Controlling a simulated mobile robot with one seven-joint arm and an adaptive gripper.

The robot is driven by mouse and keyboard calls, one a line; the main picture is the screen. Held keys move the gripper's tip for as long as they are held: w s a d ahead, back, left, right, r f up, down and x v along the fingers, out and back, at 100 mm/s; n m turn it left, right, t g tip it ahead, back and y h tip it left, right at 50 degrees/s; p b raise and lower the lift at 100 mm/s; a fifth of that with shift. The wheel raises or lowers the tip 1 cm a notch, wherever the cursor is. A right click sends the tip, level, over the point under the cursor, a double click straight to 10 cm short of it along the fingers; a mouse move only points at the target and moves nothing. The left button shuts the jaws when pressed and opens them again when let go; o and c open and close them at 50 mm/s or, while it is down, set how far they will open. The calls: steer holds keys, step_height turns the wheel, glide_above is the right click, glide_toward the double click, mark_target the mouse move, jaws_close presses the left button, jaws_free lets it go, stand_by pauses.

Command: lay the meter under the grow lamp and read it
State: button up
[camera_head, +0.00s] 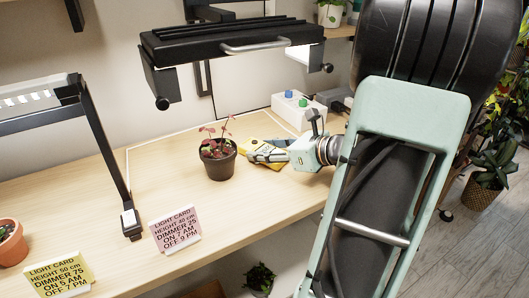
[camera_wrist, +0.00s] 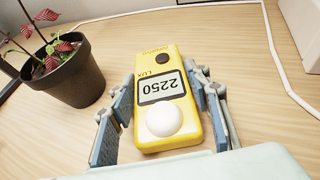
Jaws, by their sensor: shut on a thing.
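The yellow lux meter (camera_wrist: 175,123) lies face up between my fingers in the wrist view. It has a white dome sensor, a dark button and a display reading 2250 LUX, upside down in this view. My gripper (camera_wrist: 164,78) is shut on its sides. In the head view my gripper (camera_head: 252,153) is low at the bench, and part of the meter (camera_head: 272,145) shows behind it. A black grow lamp (camera_head: 232,44) hangs above this part of the bench. Whether the meter touches the wood, I cannot tell.
A dark pot (camera_head: 219,165) with a red-leaved plant stands just left of my gripper. A white control box (camera_head: 298,110) with coloured knobs is behind it. A second lamp (camera_head: 100,150) stands left. Pink (camera_head: 175,230) and yellow (camera_head: 58,277) light cards stand near the bench's front.

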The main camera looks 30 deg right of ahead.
steer(key=shift+r, duration=0.1)
steer(key=shift+f, duration=0.2)
steer(key=o, duration=1.3)
steer(key=shift+s+d+r, duration=0.1)
steer(key=shift+s+r, duration=0.1)
steer(key=shift+r, duration=0.2)
steer(key=p+v, duration=0.3)
steer(key=v, duration=0.8)
steer(key=shift+s+p, duration=0.3)
steer(key=shift+p, duration=0.1)
steer(key=shift+d, duration=0.1)
